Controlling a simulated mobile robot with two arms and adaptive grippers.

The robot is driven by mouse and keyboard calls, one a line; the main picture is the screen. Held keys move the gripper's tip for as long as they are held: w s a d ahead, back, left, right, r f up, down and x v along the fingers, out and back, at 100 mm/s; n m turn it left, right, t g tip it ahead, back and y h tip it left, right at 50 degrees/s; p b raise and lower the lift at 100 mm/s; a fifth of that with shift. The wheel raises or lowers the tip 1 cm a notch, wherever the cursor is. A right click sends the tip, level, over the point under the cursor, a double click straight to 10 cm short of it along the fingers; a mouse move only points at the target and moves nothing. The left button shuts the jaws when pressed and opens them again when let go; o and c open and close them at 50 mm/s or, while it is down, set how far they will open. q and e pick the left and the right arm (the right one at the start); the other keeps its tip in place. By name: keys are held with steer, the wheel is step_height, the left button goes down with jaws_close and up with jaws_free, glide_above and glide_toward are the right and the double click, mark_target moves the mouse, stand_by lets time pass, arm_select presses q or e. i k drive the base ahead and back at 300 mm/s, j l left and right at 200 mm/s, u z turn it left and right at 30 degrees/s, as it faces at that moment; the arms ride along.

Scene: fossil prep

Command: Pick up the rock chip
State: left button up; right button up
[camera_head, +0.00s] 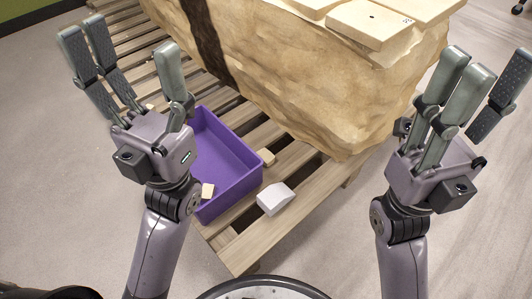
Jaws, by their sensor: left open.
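Small tan rock chips show in the head view. One chip (267,156) lies on the pallet between the purple bin and the big rock block. Another (207,190) is inside the purple bin (250,187), near its front left. I cannot tell which one the task means. My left gripper (122,48) is open and empty, raised left of the bin, its fingers pointing up and away. Its hand and wrist hide the bin's left part. My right gripper (488,68) is open and empty, raised at the right, beside the rock block and well away from the chips.
A large tan rock block (320,90) with a dark band stands on the slatted wooden pallet (240,245). Flat pale slabs (370,22) lie on its top. A white block (275,198) sits on the pallet right of the bin. Grey floor is clear at the front right.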

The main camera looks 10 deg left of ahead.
mark_target(268, 158)
steer(key=k+j+u, duration=0.15)
steer(key=k, duration=0.55)
steer(key=i+l+u, duration=0.1)
steer(key=u, duration=0.3)
steer(key=l+u, duration=0.15)
steer(key=u, duration=0.25)
steer(key=i+l+u, duration=0.15)
steer(key=u, duration=0.2)
steer(key=l+u, duration=0.15)
steer(key=u, duration=0.25)
steer(key=l, duration=0.45)
steer(key=i+l, duration=0.15)
steer(key=l, duration=0.8)
steer(key=i, duration=0.05)
